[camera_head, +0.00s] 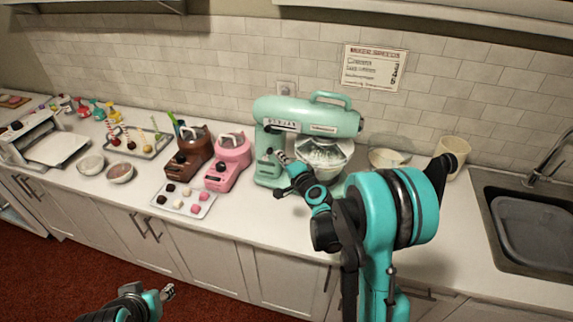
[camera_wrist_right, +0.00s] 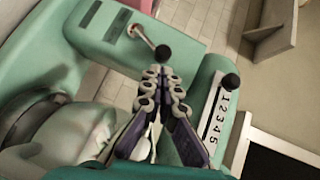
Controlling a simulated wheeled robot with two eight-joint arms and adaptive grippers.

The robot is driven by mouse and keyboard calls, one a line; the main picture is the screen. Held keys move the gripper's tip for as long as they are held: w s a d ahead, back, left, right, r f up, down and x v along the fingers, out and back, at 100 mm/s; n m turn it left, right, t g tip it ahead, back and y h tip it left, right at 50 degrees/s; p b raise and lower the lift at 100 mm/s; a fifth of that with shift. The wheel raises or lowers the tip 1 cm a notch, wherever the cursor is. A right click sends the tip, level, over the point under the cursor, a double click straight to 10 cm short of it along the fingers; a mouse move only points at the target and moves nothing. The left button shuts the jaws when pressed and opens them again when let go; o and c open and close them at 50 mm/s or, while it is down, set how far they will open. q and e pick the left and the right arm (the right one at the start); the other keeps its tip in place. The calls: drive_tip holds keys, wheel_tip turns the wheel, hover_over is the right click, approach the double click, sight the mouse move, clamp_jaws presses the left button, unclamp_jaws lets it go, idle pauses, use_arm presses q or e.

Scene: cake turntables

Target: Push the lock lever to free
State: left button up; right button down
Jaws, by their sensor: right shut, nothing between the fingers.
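The mint-green stand mixer (camera_head: 292,108) stands on the counter against the tiled wall; its body also fills much of the right wrist view (camera_wrist_right: 50,62). A metal lever with a black ball knob (camera_wrist_right: 163,52), apparently the lock lever, sticks out beside a slotted plate. My right gripper (camera_head: 280,157) is at the mixer's side. In the right wrist view its shut, empty fingers (camera_wrist_right: 162,72) have their tips just below the knob; I cannot tell whether they touch it. My left gripper (camera_head: 167,292) is low over the floor, too small to read.
A second black knob (camera_wrist_right: 231,81) sits by a scale numbered 1 to 5, right of my fingers. The mixer bowl (camera_head: 323,158) is under the head. Pink (camera_head: 228,163) and brown (camera_head: 190,155) machines and a sweets tray (camera_head: 183,200) stand left. The sink (camera_head: 530,235) is right.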

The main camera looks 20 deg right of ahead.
drive_tip(key=shift+x, duration=0.75)
drive_tip(key=shift+a+r, duration=0.2)
